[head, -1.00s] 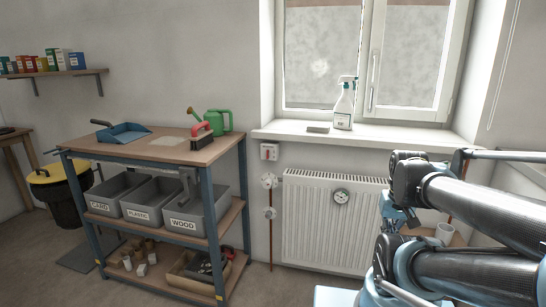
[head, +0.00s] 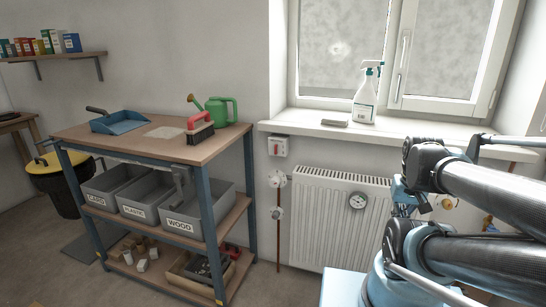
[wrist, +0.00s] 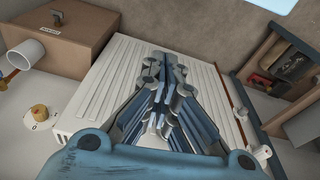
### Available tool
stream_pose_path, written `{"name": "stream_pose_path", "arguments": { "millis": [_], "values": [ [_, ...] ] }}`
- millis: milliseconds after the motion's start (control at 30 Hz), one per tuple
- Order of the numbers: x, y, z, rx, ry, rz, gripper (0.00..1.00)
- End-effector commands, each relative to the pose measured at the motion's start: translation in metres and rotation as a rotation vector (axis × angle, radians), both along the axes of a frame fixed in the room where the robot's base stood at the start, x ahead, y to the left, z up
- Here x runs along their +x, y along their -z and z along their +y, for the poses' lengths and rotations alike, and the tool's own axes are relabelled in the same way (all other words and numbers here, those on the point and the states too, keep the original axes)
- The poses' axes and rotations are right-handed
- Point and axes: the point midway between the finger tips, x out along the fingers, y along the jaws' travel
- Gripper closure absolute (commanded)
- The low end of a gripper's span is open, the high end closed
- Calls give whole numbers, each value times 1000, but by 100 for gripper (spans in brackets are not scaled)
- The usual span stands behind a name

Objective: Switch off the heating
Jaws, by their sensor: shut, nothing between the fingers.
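White valve fittings (head: 276,179) sit on the pipe at the left end. A white box with a red switch (head: 278,147) is on the wall above them. My gripper (wrist: 163,68) is shut and empty over the radiator in the wrist view, apart from the knob.
A workbench (head: 140,150) with grey bins stands left of the radiator. The sill (head: 300,125) above holds a spray bottle (head: 366,95). In the wrist view, a brown box (wrist: 75,32) and a white cylinder (wrist: 26,55) lie near the knob.

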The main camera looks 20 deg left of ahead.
Motion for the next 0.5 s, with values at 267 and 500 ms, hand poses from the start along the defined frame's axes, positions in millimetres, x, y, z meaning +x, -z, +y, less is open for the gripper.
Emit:
{"name": "stream_pose_path", "arguments": {
  "millis": [267, 500],
  "values": [
    [8, -19, 5, -45, -143, -13, 100],
    [61, -58, 30, -187, -590, -19, 100]
  ]
}}
